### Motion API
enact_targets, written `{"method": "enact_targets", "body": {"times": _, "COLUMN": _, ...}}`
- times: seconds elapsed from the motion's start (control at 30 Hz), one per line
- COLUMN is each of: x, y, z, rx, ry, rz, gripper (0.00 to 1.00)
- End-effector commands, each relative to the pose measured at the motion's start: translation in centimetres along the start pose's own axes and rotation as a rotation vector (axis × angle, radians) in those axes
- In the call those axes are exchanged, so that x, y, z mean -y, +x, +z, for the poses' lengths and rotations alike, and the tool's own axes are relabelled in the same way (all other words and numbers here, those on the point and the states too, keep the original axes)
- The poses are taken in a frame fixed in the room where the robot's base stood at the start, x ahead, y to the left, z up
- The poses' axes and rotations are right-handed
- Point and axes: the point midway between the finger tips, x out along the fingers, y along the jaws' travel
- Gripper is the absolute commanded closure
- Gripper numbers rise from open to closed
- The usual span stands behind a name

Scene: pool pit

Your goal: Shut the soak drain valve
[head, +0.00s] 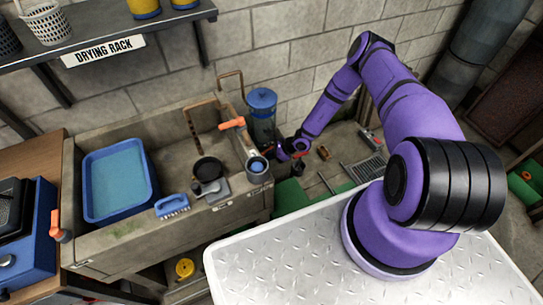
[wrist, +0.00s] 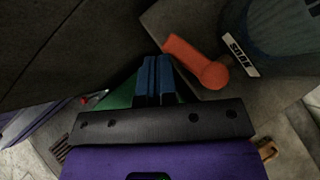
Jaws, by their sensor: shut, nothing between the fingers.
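An orange-red lever (wrist: 196,60), which looks like the soak drain valve's handle, lies just right of my fingers in the wrist view. It sits beside a teal cylinder (wrist: 285,28) with a white label whose letters are upside down and hard to read. In the head view the blue-lidded cylinder (head: 262,112) stands right of the sink, and a red-orange handle (head: 301,154) shows at my wrist. My gripper (wrist: 157,62) has its blue fingers together, empty, beside the lever. I cannot tell whether they touch it. The valve body is hidden.
A concrete sink (head: 120,237) holds a blue tub (head: 118,180). Other orange handles are on the sink's right side (head: 232,123) and left front (head: 62,236). A floor grate (head: 365,168) lies right of my gripper. Block walls (head: 300,30) close off the back.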

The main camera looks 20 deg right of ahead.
Motion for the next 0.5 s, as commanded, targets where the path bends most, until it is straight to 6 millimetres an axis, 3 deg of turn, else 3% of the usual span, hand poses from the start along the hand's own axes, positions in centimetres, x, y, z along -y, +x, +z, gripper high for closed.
{"method": "enact_targets", "body": {"times": 0.5, "x": 1.5, "y": -0.3, "z": -0.3, "rx": -0.001, "ry": -0.001, "rz": -0.001, "gripper": 1.0}}
